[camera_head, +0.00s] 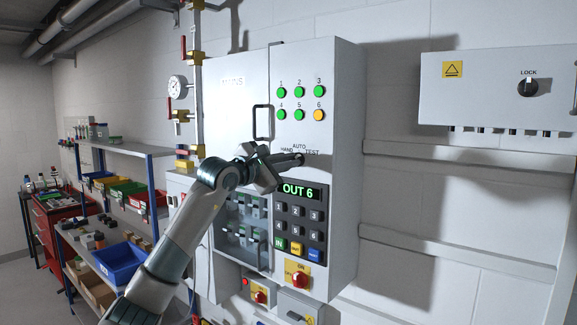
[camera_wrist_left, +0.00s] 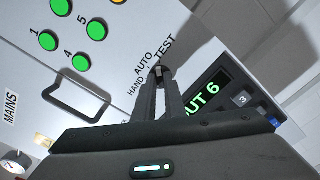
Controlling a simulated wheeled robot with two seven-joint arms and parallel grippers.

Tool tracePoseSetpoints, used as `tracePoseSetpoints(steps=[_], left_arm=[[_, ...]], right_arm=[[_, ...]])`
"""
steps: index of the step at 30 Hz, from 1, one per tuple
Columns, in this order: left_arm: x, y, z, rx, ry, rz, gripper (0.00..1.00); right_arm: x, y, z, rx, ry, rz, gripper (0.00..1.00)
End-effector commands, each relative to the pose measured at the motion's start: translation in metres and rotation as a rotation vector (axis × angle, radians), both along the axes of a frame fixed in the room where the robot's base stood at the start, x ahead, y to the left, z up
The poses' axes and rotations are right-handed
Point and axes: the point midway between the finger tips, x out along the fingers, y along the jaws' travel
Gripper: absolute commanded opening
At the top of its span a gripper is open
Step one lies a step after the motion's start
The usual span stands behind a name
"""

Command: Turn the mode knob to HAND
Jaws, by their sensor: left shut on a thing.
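The mode knob (camera_wrist_left: 158,71) is a small dark knob on the light grey cabinet, with the labels HAND, AUTO and TEST around it. My left gripper (camera_head: 300,159) reaches in from the left and is shut on the knob. In the left wrist view the two fingertips (camera_wrist_left: 158,80) meet at the knob and cover much of it. I cannot tell which label its pointer faces. My right gripper is in neither view.
The cabinet (camera_head: 345,120) carries green lamps and one amber lamp above the knob. A display (camera_head: 299,190) reading OUT 6 and a keypad (camera_head: 300,226) sit below. A door handle (camera_head: 262,122) sticks out at the left. A LOCK box (camera_head: 490,90) hangs at the right.

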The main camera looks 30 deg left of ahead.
Motion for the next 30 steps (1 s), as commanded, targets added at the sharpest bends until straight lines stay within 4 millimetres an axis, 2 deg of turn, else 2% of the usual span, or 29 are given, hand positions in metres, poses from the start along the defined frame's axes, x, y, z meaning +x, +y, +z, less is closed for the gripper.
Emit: tracePoseSetpoints(steps=[1, 15, 30], left_arm=[[0.0, 0.0, -0.004, -0.027, 0.002, 0.0, 0.0], [0.0, 0.001, -0.003, -0.422, 0.033, -0.001, 0.0], [0.0, 0.002, -0.002, -0.896, 0.071, 0.0, 0.0]], right_arm=[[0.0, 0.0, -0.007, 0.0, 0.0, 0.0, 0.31], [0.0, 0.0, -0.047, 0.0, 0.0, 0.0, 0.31], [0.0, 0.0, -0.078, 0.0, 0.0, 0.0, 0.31]])
